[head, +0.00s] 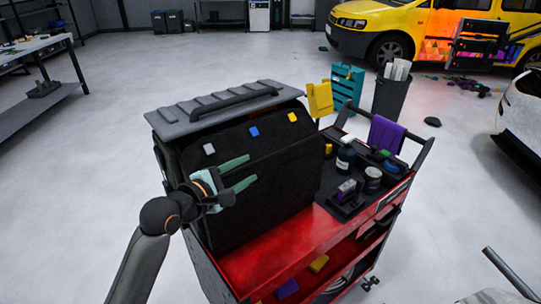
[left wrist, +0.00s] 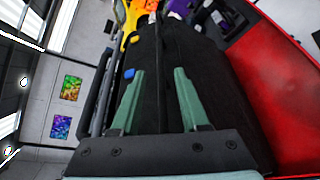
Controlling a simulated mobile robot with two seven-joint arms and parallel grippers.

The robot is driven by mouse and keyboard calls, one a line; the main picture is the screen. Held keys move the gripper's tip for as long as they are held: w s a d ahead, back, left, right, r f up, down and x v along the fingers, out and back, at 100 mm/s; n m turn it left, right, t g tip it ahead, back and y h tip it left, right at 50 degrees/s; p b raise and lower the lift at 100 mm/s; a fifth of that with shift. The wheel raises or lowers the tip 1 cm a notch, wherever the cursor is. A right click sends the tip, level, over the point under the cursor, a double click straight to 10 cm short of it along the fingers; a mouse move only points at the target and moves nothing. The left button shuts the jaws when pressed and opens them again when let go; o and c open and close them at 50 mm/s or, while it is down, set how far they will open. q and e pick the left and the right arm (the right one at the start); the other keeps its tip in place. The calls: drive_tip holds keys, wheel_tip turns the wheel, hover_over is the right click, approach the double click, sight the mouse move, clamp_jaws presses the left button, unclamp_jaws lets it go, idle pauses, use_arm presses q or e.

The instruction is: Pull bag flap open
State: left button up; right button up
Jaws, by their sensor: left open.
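The black bag (head: 270,190) stands upright on a red cart, with small white, blue and yellow tabs along its upper part. A dark panel edge, perhaps the flap, crosses its front; I cannot clearly tell flap from body. My left gripper (head: 252,169) is open at the upper left of the bag's front, its green fingers pointing right along it. In the left wrist view the bag (left wrist: 225,110) fills the middle, and a thin dark edge (left wrist: 161,60) runs between the open fingers (left wrist: 159,72). I cannot tell whether they touch it.
The red cart (head: 285,245) also holds bottles (head: 346,158) and a purple cloth (head: 386,134) at right. A workbench (head: 35,48) stands at left; the floor between is clear.

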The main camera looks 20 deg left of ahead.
sight(266, 160)
use_arm(q)
drive_tip(key=x, duration=1)
clamp_jaws()
drive_tip(key=shift+f, duration=0.1)
idle(1.2)
